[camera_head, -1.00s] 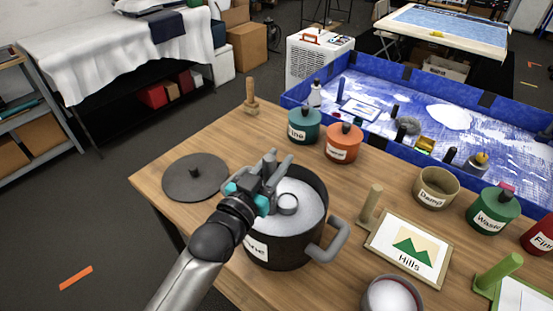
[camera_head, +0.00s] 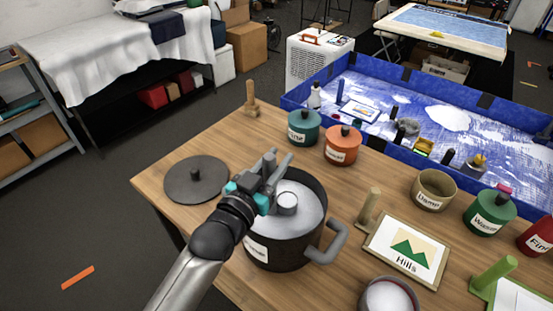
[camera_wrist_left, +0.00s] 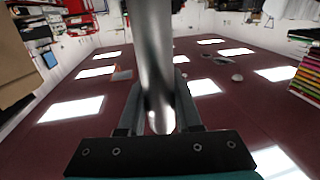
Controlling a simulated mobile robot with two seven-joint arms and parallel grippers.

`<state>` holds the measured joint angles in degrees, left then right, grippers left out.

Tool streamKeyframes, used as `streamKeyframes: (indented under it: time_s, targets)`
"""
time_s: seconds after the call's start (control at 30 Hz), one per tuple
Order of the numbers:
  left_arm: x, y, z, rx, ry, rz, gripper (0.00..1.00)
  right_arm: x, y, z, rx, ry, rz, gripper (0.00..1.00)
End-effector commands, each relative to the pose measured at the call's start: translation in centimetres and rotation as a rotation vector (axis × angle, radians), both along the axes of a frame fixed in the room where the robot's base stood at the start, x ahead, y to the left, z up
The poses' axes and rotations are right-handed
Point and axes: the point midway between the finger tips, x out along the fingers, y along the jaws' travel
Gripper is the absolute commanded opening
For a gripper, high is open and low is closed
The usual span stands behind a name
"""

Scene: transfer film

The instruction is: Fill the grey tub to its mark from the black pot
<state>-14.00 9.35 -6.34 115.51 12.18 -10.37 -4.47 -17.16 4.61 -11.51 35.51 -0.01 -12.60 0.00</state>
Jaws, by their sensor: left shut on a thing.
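The black pot (camera_head: 283,255) stands on the wooden table, open and filled with white grainy material. A round grey scoop cup (camera_head: 288,203) sits at the surface of the white fill. My left gripper (camera_head: 274,172) is over the pot's near left rim, shut on the scoop's metal handle. The handle (camera_wrist_left: 152,60) runs up between the fingers in the left wrist view. A greyish tub (camera_head: 370,289) with a reddish rim holds white material at the bottom edge, partly cut off. Its mark cannot be made out. My right gripper is not in view.
A dark lid (camera_head: 196,187) lies left of the pot. A framed "Hills" picture (camera_head: 409,247) and a wooden peg (camera_head: 370,207) stand right of it. Teal (camera_head: 304,129) and orange (camera_head: 342,147) jars and a beige tub (camera_head: 432,194) line the back, before a blue-walled tray (camera_head: 385,77).

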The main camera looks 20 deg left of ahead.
Motion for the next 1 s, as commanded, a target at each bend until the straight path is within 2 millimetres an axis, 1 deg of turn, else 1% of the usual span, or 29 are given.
streamKeyframes:
  time_s: [0.03,0.67,0.9,1.0]
  targets:
    - [0.0,0.0,1.1,0.0,-0.002,0.0,0.0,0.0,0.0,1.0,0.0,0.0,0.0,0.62]
    - [0.0,0.0,6.9,0.001,-0.001,0.0,0.0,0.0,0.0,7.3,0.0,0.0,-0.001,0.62]
    - [0.0,0.0,8.9,-0.001,-0.003,0.0,0.0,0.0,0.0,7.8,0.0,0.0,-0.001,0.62]
    - [0.0,0.0,9.2,0.0,-0.001,0.0,0.0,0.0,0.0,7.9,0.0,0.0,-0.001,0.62]
